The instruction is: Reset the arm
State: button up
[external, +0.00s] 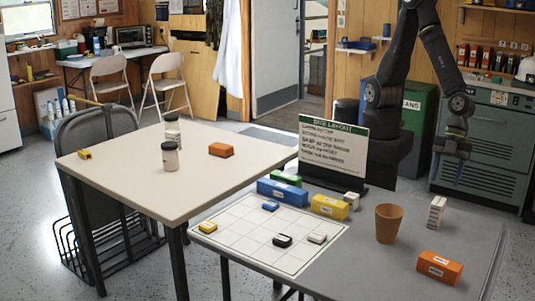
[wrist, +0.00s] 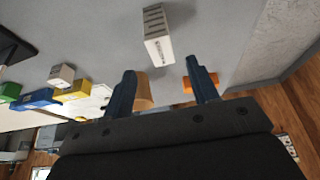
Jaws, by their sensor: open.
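My gripper (external: 457,175) hangs at the end of my raised arm at the right of the external view, above the back right part of the grey table (external: 400,268). In the wrist view its two dark blue fingers (wrist: 160,66) stand apart with nothing held between them. A white upright box (external: 437,213) stands on the table below the gripper; it also shows in the wrist view (wrist: 157,35), beyond the fingertips. The brown cup (external: 389,224) is partly hidden behind a finger in the wrist view (wrist: 145,92).
An orange box (external: 440,268) lies near the table's right front. A white grid board (external: 262,259) holds several small blocks. Blue (external: 282,191) and yellow (external: 329,207) boxes lie behind it, before a sign (external: 333,146). The cream table (external: 200,195) carries jars and small blocks.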

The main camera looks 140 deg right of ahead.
aim_at(438, 202)
jog(key=x, duration=1.2)
jog(key=shift+s+f, duration=0.1)
jog(key=shift+f, duration=0.05)
jog(key=shift+r, duration=0.2)
jog(key=v, duration=1.2)
jog(key=x, duration=1.1)
jog(key=shift+f, duration=0.35)
jog(key=shift+w, duration=0.25)
notch_tip(438, 202, up, 4)
jog(key=shift+f, duration=0.1)
jog(key=shift+d+r, duration=0.2)
jog(key=shift+d, duration=0.1)
